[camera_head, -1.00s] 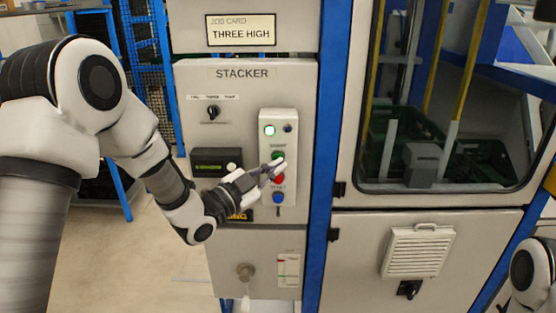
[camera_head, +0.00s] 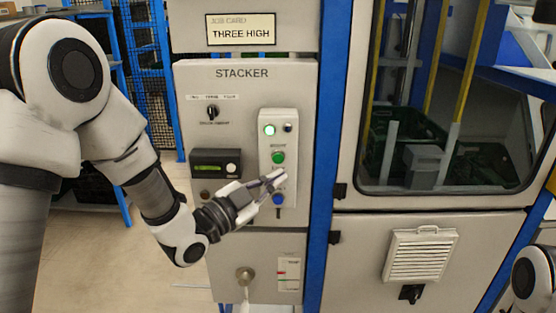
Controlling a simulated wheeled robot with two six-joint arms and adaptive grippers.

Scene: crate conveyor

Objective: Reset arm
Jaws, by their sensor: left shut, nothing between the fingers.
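The grey STACKER panel (camera_head: 240,85) stands straight ahead. Its light button box (camera_head: 264,150) carries a lit green lamp (camera_head: 269,129), a green button (camera_head: 278,158) and a blue button (camera_head: 278,199). My left gripper (camera_head: 277,180) is shut and empty, with its fingertips in front of the box between the green and blue buttons. Its fingers hide the red button. Whether the fingertips touch the box, I cannot tell. Part of my right arm shows at the lower right edge, but its gripper is out of view.
A job card (camera_head: 241,30) reads THREE HIGH. A black selector knob (camera_head: 212,112) and a small display (camera_head: 209,169) sit left of the box. A blue post (camera_head: 330,150) and a windowed machine door stand to the right. Open floor (camera_head: 155,260) shows at the lower left.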

